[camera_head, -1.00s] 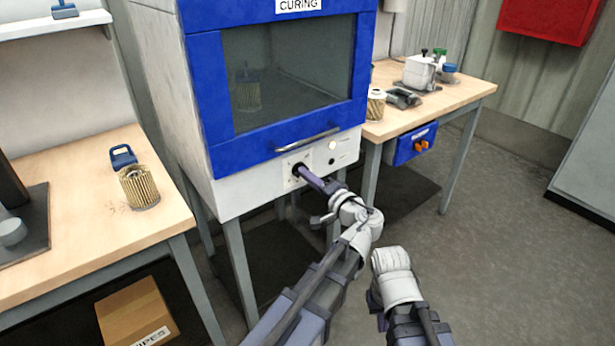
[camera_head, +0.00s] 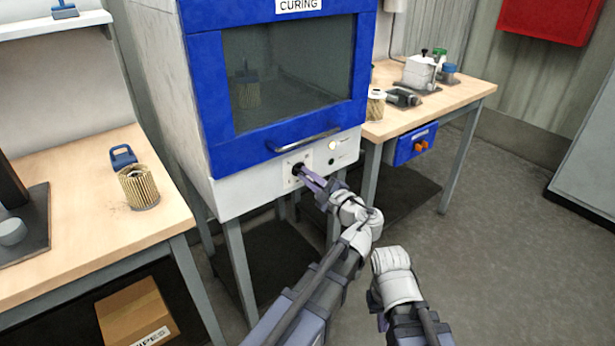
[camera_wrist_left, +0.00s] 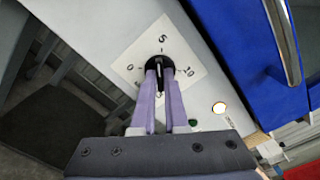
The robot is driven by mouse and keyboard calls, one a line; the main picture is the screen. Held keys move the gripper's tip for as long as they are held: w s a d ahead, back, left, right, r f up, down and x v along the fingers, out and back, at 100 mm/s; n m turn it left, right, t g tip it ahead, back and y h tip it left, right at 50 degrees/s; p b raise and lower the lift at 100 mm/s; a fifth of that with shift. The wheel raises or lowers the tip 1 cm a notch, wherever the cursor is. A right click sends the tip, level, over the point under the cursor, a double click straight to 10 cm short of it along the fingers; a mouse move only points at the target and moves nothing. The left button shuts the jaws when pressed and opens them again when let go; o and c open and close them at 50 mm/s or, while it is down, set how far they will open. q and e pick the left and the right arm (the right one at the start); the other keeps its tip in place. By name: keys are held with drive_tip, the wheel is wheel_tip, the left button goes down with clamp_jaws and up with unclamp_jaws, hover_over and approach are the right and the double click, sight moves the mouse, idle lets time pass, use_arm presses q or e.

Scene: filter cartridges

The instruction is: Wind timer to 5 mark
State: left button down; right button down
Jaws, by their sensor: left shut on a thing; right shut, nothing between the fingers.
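The timer is a black knob (camera_wrist_left: 157,68) on a white dial plate (camera_wrist_left: 187,66) marked 0, 5 and 10, on the front of the curing oven. My left gripper (camera_wrist_left: 159,78) is shut on the knob, one finger on each side. The knob's ridge appears to point up toward the 5 mark, though the fingers hide part of it. In the head view the left gripper (camera_head: 303,173) reaches the dial plate (camera_head: 292,171) below the oven door. My right arm shows at the lower right; its fingers are hidden.
The blue and white oven (camera_head: 200,110) has its door shut, with a handle (camera_head: 303,140) just above the dial. A left bench (camera_head: 90,210) holds a filter cartridge (camera_head: 138,187). A right bench (camera_head: 462,95) holds another cartridge (camera_head: 375,104) and fixtures. Open floor lies to the right.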

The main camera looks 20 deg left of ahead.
use_arm(q)
drive_tip(key=shift+m, duration=1.6)
drive_tip(key=c, duration=0.9)
unclamp_jaws()
drive_tip(key=shift+c, duration=0.2)
use_arm(e)
drive_tip(key=shift+d, duration=0.1)
